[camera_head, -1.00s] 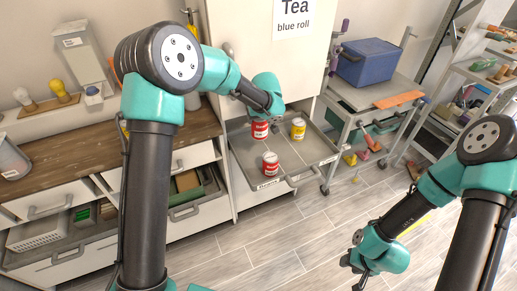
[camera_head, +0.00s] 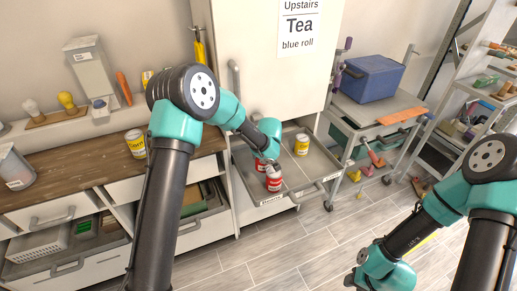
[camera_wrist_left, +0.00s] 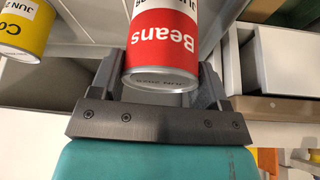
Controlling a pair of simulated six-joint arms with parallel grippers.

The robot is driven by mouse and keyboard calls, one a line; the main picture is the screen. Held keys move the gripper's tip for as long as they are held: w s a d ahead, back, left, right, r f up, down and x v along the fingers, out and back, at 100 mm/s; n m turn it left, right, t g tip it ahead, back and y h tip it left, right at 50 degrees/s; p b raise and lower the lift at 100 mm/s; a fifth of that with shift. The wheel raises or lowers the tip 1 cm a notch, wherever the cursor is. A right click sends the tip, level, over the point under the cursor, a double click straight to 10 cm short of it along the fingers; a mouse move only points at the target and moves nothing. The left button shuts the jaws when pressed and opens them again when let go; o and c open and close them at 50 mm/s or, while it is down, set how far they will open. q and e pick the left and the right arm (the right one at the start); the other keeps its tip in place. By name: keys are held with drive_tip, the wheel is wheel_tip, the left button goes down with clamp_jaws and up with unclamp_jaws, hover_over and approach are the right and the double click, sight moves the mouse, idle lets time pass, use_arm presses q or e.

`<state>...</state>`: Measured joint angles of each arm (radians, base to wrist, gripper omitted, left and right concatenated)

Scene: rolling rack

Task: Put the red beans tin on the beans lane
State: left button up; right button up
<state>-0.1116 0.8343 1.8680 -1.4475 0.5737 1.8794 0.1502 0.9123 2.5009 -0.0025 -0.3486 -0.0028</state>
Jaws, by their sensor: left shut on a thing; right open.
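Two red tins show close together on the grey pulled-out tray in the head view: a partly hidden one (camera_head: 260,163) and a nearer one (camera_head: 274,183). My left gripper (camera_head: 270,164) is right at them and covers parts of both. In the left wrist view my left gripper (camera_wrist_left: 158,85) is shut on a red beans tin (camera_wrist_left: 162,40), its "Beans" lettering upside down. I cannot tell surely in the head view which red tin is held. My right gripper (camera_head: 350,281) is open and empty, low over the floor.
A yellow tin (camera_head: 301,144) stands on the tray's right part; it also shows in the left wrist view (camera_wrist_left: 22,30). Another yellow tin (camera_head: 135,144) stands on the wooden counter (camera_head: 80,176). A cart with a blue crate (camera_head: 371,78) stands right of the tray.

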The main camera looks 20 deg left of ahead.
use_arm(q)
wheel_tip(320, 180, down, 4)
drive_tip(key=shift+r, duration=0.25)
drive_tip(key=shift+w+a+r, duration=0.1)
drive_tip(key=shift+w+a, duration=0.25)
drive_tip(key=shift+w, duration=0.3)
drive_tip(key=shift+w+a+r, duration=0.1)
drive_tip(key=shift+w+a, duration=0.3)
drive_tip(key=shift+w, duration=0.25)
drive_tip(key=shift+w+a, duration=0.35)
drive_tip(key=shift+w, duration=0.3)
drive_tip(key=shift+w, duration=0.1)
drive_tip(key=w+a, duration=0.1)
drive_tip(key=w+f, duration=0.1)
drive_tip(key=w, duration=0.1)
drive_tip(key=shift+a+f, duration=0.1)
drive_tip(key=shift+a, duration=0.25)
drive_tip(key=shift+f, duration=0.15)
